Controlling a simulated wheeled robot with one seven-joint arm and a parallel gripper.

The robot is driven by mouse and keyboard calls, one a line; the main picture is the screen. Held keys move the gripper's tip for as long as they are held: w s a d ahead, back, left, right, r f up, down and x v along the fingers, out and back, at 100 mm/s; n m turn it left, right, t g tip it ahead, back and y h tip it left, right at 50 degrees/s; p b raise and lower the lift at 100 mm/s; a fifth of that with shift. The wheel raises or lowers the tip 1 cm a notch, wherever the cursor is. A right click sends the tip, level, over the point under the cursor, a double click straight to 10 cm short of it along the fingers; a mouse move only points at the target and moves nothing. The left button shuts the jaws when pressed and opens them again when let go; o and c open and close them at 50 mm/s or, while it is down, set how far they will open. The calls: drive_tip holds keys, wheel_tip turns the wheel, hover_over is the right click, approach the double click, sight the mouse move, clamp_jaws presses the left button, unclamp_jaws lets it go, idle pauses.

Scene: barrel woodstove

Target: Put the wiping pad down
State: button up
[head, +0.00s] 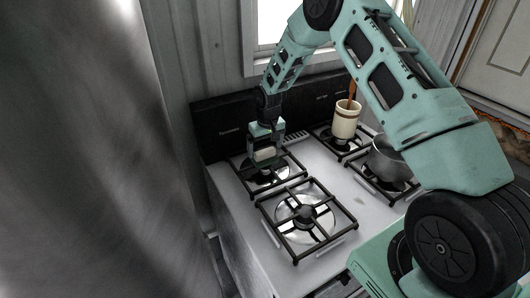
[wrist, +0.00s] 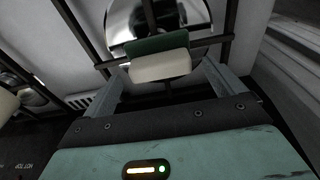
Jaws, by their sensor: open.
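The wiping pad (wrist: 160,66) has a cream body and a dark green side. It lies over the back-left burner grate, between or just beyond my fingertips, with a gap to each finger in the wrist view. Its cream body also shows in the head view (head: 265,154). My gripper (head: 265,147) is open above that burner, pointing down, and its two grey fingers also show in the wrist view (wrist: 166,75). The pad's contact with the grate bars is hard to make out.
The stove top (head: 234,189) has several black burner grates; the front-left grate (head: 307,213) is empty. A cream crock (head: 346,120) with a wooden utensil stands back right, with a grey pot (head: 388,163) before it. A dark backsplash (head: 226,128) rises close behind my gripper.

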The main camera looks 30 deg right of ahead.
sight(267, 160)
wheel_tip(267, 160, up, 9)
drive_tip(key=s+b, duration=0.1)
drive_tip(key=b, duration=0.2)
drive_tip(key=s+a+r+n, duration=0.2)
drive_tip(key=s+a+r, duration=0.35)
drive_tip(key=a, duration=0.55)
drive_tip(key=s+a+r+n+y, duration=0.15)
drive_tip(key=s+a+r, duration=0.25)
drive_tip(key=s+a, duration=0.7)
drive_tip(key=s+n+g, duration=0.1)
drive_tip(key=s+n, duration=0.3)
drive_tip(key=s, duration=1.8)
drive_tip(key=shift+s+a+r+h, duration=0.2)
drive_tip(key=shift+s+r+h, duration=0.1)
drive_tip(key=shift+s+h, duration=0.15)
drive_tip(key=shift+w, duration=0.1)
